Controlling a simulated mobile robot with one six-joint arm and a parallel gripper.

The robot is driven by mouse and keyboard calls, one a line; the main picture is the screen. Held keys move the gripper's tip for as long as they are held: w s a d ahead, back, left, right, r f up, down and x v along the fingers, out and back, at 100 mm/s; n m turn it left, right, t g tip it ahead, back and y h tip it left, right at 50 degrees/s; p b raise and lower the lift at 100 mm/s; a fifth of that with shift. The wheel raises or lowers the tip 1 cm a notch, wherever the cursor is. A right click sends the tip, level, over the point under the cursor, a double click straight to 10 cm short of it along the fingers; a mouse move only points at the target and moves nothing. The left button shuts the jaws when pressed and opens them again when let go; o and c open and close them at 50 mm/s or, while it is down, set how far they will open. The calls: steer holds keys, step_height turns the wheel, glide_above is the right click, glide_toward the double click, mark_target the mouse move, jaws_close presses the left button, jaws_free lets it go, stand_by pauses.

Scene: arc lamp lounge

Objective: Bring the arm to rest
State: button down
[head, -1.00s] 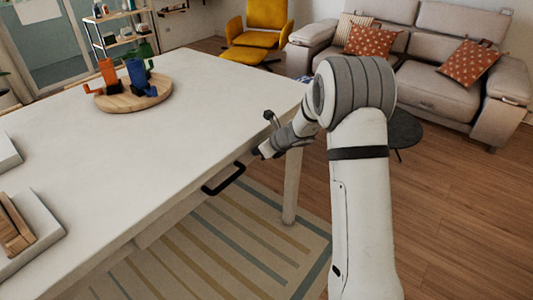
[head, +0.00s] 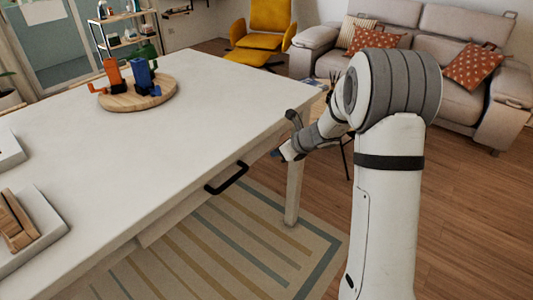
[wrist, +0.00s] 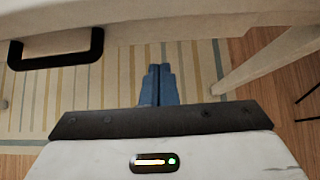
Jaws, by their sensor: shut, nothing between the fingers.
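My gripper (head: 286,154) is at the right edge of the white table in the head view, beside the table and apart from the drawer handle. In the wrist view its blue fingers (wrist: 160,86) are together with nothing between them, above the striped rug. My arm bends at a large grey-banded joint at the right of the head view.
The white table (head: 130,160) has a drawer with a black handle (head: 227,178), also in the wrist view (wrist: 56,52). A round wooden board (head: 130,102) holds several coloured items. A striped rug (head: 250,240) lies below. A sofa (head: 440,85) and yellow chair (head: 262,40) stand behind.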

steer(key=s+d+r+n+g+h+p, duration=0.1)
steer(key=s+r+n+p, duration=0.1)
steer(key=s+r+n, duration=0.65)
steer(key=s+r+n+g+h+p, duration=0.15)
steer(key=s+r+n, duration=0.35)
steer(key=s, duration=0.6)
steer(key=s+d+r+n+h+p, duration=0.2)
steer(key=s+n, duration=0.4)
steer(key=s, duration=0.1)
steer(key=s+d+r+n+g+h+p, duration=0.1)
steer(key=s+d+r+n+h, duration=0.1)
steer(key=s+n, duration=0.5)
steer(key=shift+s+d+p, duration=0.4)
steer(key=shift+s+d, duration=0.35)
steer(key=shift+d, duration=0.05)
steer(key=shift+h, duration=0.25)
